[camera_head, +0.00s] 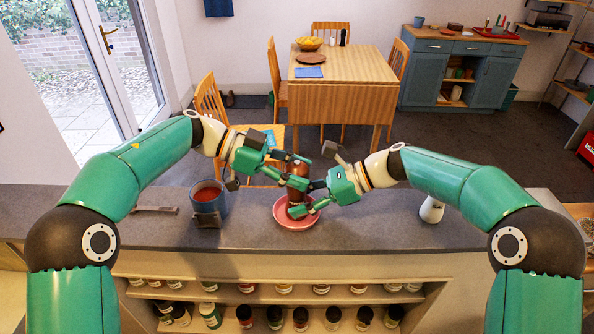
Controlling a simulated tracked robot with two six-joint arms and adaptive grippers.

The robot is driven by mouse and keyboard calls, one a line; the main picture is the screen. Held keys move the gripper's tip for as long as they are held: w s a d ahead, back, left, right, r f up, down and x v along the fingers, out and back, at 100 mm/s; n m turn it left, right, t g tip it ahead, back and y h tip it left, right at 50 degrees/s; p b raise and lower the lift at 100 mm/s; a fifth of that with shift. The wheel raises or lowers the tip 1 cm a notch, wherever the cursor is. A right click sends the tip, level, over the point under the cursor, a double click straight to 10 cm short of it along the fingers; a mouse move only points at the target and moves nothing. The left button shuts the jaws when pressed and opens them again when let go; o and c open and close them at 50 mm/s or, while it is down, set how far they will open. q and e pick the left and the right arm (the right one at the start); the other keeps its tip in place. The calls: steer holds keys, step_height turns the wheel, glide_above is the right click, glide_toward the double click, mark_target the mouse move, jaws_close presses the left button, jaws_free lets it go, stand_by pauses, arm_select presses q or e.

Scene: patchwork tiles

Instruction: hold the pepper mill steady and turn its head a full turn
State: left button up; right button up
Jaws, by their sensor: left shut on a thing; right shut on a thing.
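My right gripper (300,202) comes in from the right and is shut on the mill's lower body. The fingers hide much of the mill. I cannot tell whether the mill's foot touches the plate.
A blue-grey pot (208,205) with red contents stands on the counter to the left, near a flat grey item (155,209). A white shaker-like bottle (431,210) stands to the right. Jars fill the shelves below. A wooden table (341,95) is beyond the counter.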

arm_select(q)
steer(key=o, duration=1.2)
steer(key=shift+c, duration=0.2)
steer(key=shift+a+r, duration=0.1)
steer(key=shift+a, duration=0.05)
steer(key=v, duration=1.1)
steer(key=shift+a, duration=0.35)
steer(key=shift+r, duration=0.1)
